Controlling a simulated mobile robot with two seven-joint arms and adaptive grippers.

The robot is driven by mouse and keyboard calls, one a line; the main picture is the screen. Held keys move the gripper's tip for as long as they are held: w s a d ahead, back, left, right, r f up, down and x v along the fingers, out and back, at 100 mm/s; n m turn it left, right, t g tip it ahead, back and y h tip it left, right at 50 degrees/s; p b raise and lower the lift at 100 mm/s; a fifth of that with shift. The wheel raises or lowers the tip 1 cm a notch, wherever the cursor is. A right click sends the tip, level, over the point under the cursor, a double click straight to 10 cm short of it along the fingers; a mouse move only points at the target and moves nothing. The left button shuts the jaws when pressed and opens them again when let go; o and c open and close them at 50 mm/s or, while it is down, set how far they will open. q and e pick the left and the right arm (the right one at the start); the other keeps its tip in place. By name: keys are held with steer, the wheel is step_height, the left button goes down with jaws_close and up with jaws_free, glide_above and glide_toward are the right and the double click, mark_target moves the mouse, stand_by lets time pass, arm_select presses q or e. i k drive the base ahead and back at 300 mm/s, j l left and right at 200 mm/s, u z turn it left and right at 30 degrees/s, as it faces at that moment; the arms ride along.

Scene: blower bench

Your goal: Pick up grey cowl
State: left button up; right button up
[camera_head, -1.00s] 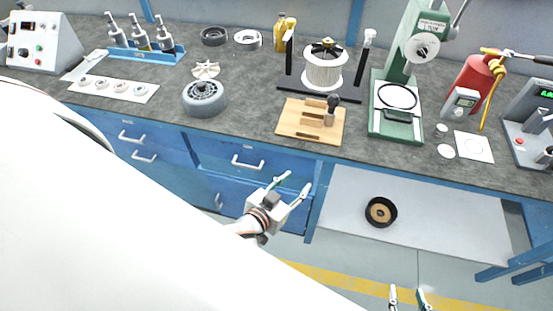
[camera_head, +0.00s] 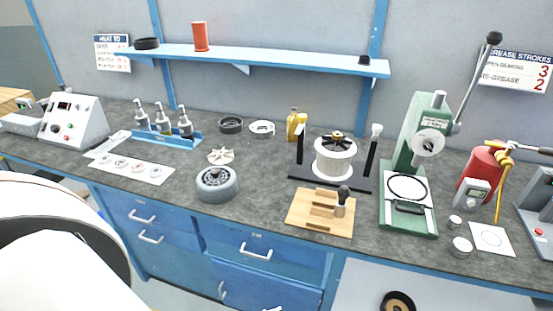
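A round grey housing with a vented top (camera_head: 217,184) sits on the dark bench top, left of centre; it looks like the grey cowl. It stands apart from its neighbours, and no gripper touches it. A dark grey ring (camera_head: 231,125) and a lighter grey ring (camera_head: 262,129) lie behind it near the wall. My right gripper is out of view.
A small pale fan wheel (camera_head: 221,156) lies just behind the housing. A white mat with several rings (camera_head: 130,168) is to its left, a wooden block (camera_head: 320,228) to its right, and a green press (camera_head: 408,222) further right. A blue shelf (camera_head: 270,61) spans the wall.

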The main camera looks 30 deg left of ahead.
mark_target(216, 195)
steer(key=j+u, duration=0.1)
steer(key=u, duration=1.45)
